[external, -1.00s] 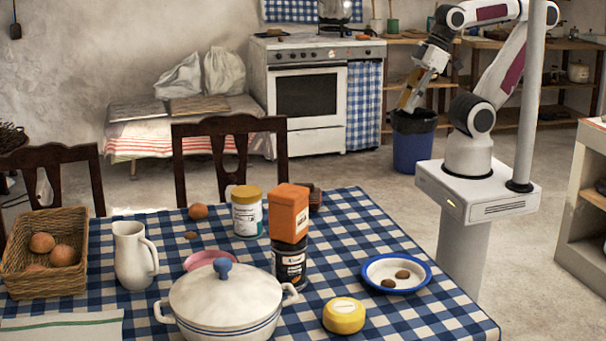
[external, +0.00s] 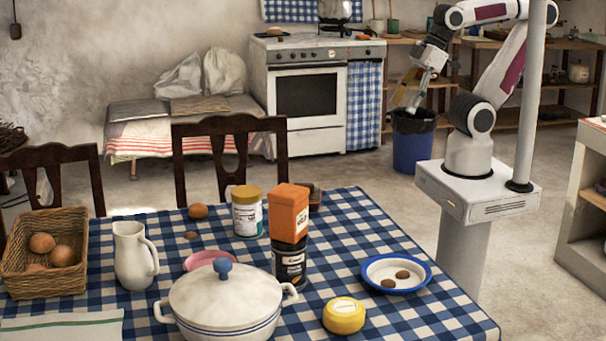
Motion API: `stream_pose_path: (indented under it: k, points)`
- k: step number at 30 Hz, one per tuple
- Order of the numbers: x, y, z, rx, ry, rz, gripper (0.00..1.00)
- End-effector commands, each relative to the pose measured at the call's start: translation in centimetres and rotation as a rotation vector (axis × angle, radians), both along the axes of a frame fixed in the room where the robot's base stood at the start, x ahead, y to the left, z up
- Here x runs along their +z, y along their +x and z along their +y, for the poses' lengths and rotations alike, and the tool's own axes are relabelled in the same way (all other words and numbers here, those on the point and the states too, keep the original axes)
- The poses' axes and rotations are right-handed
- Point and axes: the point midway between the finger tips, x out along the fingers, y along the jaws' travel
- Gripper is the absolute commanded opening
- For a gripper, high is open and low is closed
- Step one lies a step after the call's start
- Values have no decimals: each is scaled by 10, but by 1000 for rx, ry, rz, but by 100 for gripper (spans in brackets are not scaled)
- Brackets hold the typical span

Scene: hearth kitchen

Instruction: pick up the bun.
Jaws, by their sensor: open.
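A round brown bun (external: 198,211) lies alone on the checked tablecloth near its far edge. More bun-like rolls (external: 42,243) sit in the wicker basket (external: 18,262) at the left end of the table. My gripper (external: 408,102) is open and points downward, far from the table, appearing above the blue bin by the shelves. No object shows between its fingers, though they are small in this view.
A white jug (external: 133,258), lidded pot (external: 222,300), tin (external: 247,212), stacked orange-topped jar (external: 289,225) and blue-rimmed plate (external: 420,266) crowd the table. Chairs (external: 230,128) stand behind it. The blue bin (external: 412,150) stands below my gripper.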

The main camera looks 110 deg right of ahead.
Motion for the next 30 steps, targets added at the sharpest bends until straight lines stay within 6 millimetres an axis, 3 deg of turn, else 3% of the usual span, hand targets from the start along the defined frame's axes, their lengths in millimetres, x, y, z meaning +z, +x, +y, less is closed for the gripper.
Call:
stream_pose_path:
  k: [8, 20, 30]
  points:
    - [7, 43, -6, -18, -5, -39, 59]
    - [14, 134, -22, -48, -18, -132, 59]
    - [7, 210, -38, -71, -28, -210, 59]
